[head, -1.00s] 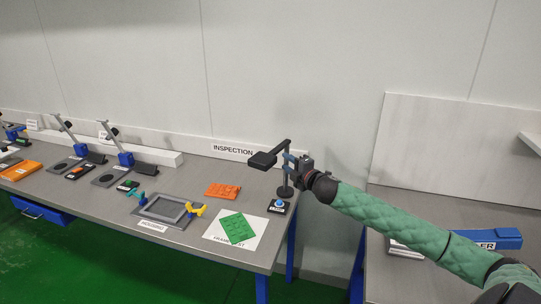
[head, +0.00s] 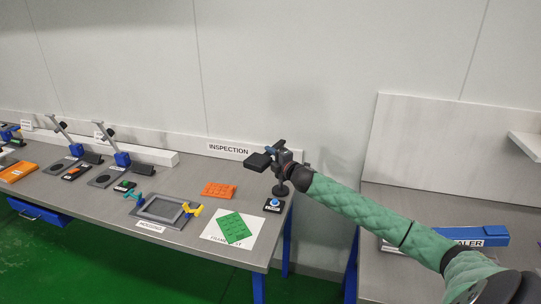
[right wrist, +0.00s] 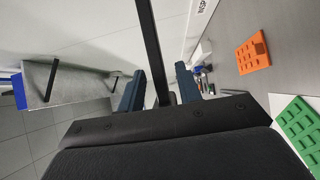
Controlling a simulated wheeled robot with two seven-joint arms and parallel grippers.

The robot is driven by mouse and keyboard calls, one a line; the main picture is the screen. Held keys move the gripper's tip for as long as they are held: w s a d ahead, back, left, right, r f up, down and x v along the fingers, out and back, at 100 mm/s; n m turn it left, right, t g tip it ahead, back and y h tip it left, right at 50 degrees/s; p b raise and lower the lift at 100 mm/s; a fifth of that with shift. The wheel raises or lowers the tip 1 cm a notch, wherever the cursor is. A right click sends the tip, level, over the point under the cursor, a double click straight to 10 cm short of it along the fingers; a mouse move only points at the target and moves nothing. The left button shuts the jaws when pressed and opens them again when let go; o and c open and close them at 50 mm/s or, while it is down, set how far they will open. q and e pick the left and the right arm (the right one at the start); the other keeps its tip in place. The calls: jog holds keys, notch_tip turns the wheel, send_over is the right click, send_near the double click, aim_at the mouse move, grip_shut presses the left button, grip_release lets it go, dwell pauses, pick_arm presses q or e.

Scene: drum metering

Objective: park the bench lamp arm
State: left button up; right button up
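The bench lamp is a dark flat head (head: 258,161) on an arm, above a post with a round base (head: 280,190), at the right back of the inspection bench. The head points to the left and toward the front. My right gripper (head: 281,156) is at the lamp's arm, just right of the head. In the right wrist view, the dark lamp arm (right wrist: 148,45) runs between the two blue fingers (right wrist: 160,88), with a gap visible on both sides. The gripper is open around it. The gripper partly hides the lamp's upper post. My left gripper is not in view.
A blue-button box (head: 273,205) stands in front of the lamp base. An orange studded plate (head: 218,190), a green plate (head: 235,228) on white paper and a grey frame (head: 162,209) lie on the bench. A blue sealer (head: 468,237) is on the right table.

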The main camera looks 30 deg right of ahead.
jog(key=shift+c, duration=0.2)
grip_shut()
